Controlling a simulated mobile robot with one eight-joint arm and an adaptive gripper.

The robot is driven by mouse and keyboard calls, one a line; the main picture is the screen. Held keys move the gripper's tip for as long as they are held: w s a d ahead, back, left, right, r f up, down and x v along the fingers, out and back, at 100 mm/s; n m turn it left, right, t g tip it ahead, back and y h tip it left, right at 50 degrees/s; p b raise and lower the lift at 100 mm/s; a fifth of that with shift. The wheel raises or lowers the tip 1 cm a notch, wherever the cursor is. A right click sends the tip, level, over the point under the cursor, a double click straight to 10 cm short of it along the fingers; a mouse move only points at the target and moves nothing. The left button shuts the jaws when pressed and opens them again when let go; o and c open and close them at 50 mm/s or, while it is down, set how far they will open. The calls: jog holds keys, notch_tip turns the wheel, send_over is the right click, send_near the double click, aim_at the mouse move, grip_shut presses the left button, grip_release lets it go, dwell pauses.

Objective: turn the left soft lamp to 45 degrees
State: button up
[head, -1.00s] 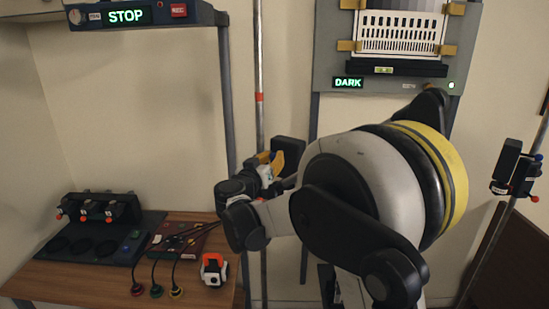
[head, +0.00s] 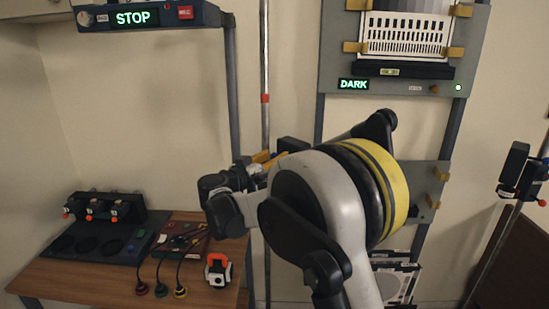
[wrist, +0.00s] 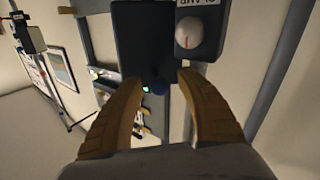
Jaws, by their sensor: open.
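The left soft lamp is a dark box on the thin pole (head: 265,75). In the head view only part of its dark body (head: 293,144) shows behind my arm. In the head view my gripper (head: 264,158) is largely hidden.
A right lamp (head: 513,162) stands on its own stand. The chart board (head: 333,75) with a DARK display is behind my arm. The wooden bench (head: 75,278) at left holds a dark tray, cables and an orange-and-white device (head: 218,269). A STOP console (head: 160,17) is above.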

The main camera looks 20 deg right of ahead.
jog(key=v, duration=1.2)
jog(key=s+d+f+n+g+y, duration=0.4)
jog(key=s+d+y, duration=0.2)
jog(key=s+d, duration=0.6)
jog(key=s+a+f+n+y, duration=0.1)
jog(key=s+a+f+y, duration=0.1)
jog(key=s, duration=0.5)
jog(key=s+a+f+n+y, duration=0.1)
jog(key=s+f+y, duration=0.2)
jog(key=s, duration=0.4)
jog(key=s+a+f+n+y, duration=0.2)
jog(key=s+f+y, duration=0.1)
jog(key=s, duration=0.4)
jog(key=shift+s+a+f+b, duration=0.15)
jog(key=shift+a+b, duration=0.2)
jog(key=shift+b, duration=0.05)
dwell(0.4)
